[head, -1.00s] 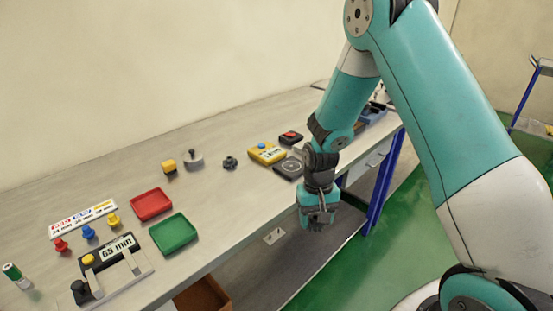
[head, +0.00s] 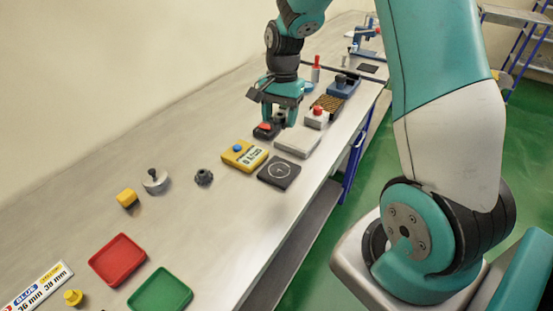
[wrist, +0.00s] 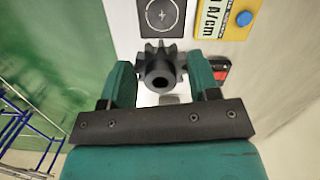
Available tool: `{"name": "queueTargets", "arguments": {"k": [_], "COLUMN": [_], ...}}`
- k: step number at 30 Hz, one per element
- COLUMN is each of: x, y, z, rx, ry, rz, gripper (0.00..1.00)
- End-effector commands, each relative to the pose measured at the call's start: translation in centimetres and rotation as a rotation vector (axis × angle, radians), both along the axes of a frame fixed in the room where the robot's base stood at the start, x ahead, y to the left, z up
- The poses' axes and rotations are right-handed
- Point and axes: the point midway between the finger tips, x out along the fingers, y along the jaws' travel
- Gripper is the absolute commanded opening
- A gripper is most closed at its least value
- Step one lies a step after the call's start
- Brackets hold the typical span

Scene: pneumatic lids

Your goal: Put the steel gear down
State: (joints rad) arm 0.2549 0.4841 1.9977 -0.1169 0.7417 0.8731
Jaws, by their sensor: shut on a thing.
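My gripper (head: 279,118) is over the bench in the head view, pointing down. It is shut on a dark grey toothed gear with a central bore, the steel gear (wrist: 160,72), which sits between the two teal fingers in the wrist view. In the head view the gear is mostly hidden by the fingers. The gear appears to be held above the bench; its exact height cannot be told. Another dark, knobbed gear-like part (head: 203,176) stands on the bench to the left.
Red (head: 118,259) and green (head: 160,291) trays lie front left.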

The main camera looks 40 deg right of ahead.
Motion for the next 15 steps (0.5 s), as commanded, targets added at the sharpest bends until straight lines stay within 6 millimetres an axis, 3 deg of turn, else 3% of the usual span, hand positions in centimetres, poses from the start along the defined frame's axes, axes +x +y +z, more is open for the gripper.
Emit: {"name": "queueTargets", "arguments": {"k": [9, 15], "x": [-0.1, -0.1], "y": [0.0, -0.1], "z": [-8.6, -11.3], "rx": [0.002, 0.0], "ry": [0.005, 0.0], "rz": [0.001, 0.0], "gripper": [0.25, 0.25]}}
